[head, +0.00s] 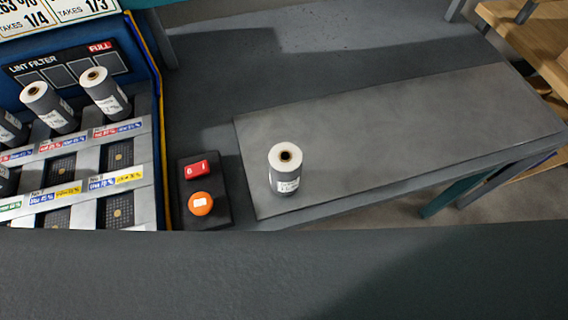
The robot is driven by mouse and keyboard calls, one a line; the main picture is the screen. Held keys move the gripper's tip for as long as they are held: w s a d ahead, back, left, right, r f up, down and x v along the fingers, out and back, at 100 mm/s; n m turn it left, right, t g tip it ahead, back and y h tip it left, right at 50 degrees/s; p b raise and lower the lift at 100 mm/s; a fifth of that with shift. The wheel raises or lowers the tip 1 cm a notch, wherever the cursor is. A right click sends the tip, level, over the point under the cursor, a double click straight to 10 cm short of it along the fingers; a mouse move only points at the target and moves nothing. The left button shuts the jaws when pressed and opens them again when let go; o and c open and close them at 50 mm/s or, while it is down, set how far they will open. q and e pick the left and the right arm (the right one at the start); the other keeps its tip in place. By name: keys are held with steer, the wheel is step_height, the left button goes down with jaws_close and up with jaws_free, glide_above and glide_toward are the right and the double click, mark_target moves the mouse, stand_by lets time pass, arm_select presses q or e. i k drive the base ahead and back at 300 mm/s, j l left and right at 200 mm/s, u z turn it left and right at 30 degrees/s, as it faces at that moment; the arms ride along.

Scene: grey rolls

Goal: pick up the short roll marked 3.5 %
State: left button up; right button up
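A short grey roll (285,171) with a white top and a dark core hole stands upright on a grey mat (400,125) on the table. It has a small white label near its base, too small to read for sure. Several similar grey rolls stand in the rack at the left, such as one roll (104,92) and another roll (48,107); their labels are also too small to read. Neither of my grippers shows in the head view.
The blue-sided rack (140,150) has slots with coloured labels, some empty. A dark control box with a red button (196,170) and an orange button (201,203) sits between rack and mat. The mat right of the roll is clear. Wooden shelving (530,35) stands at the far right.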

mark_target(285, 159)
steer(key=k+l, duration=0.1)
steer(key=l, duration=0.9)
steer(key=k+l, duration=0.15)
steer(key=l, duration=0.35)
steer(key=k+j+u, duration=0.1)
steer(key=u, duration=0.4)
steer(key=l+z, duration=0.2)
steer(key=z, duration=0.25)
steer(key=i, duration=0.05)
